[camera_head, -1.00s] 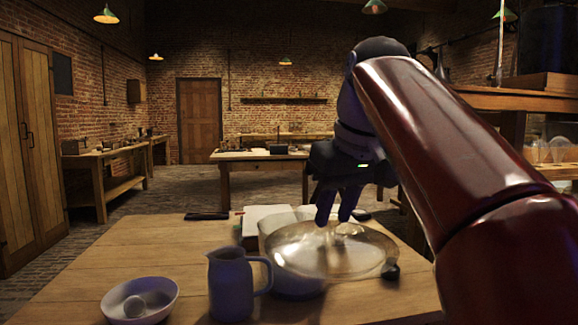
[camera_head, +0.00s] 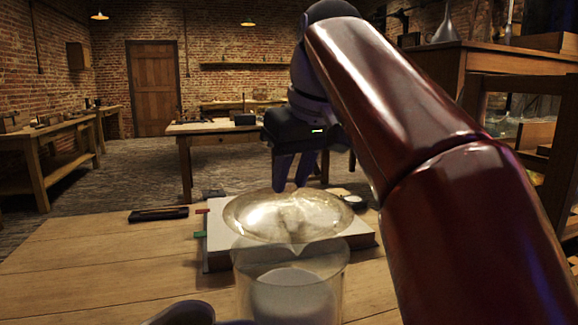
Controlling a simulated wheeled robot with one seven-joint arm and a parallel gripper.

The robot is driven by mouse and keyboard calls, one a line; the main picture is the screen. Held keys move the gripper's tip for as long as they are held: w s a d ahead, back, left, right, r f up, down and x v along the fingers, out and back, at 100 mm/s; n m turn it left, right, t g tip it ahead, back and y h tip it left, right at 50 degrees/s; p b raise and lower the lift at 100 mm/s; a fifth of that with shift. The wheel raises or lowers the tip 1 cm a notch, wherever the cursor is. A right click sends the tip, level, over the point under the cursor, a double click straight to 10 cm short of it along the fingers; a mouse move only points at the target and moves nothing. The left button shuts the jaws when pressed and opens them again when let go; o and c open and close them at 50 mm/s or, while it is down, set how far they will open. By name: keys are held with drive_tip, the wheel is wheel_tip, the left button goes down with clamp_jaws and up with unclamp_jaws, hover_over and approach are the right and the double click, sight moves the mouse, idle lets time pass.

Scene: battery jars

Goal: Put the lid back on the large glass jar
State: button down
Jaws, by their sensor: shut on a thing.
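My gripper (camera_head: 297,186) points down with its fingers closed at the top of a round clear glass lid (camera_head: 245,222). The knob between the fingertips is hard to make out. The large glass jar (camera_head: 340,283) stands below and slightly nearer to me, with something whitish inside it. The lid overlaps the jar's far rim in the picture and looks raised above it. I cannot tell exactly how large the gap is. The jar's base is cut off by the lower edge of the view.
A dark jug (camera_head: 182,313) shows at the bottom edge. The table's left part is clear.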

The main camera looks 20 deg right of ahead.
sight(295, 205)
drive_tip(key=shift+f+b, duration=2.05)
drive_tip(key=shift+f, duration=0.65)
drive_tip(key=shift+s+r, duration=0.1)
drive_tip(key=shift+s, duration=0.15)
drive_tip(key=shift+p, duration=0.5)
idle(0.6)
drive_tip(key=c, duration=0.6)
unclamp_jaws()
drive_tip(key=shift+f, duration=0.2)
drive_tip(key=shift+o, duration=0.2)
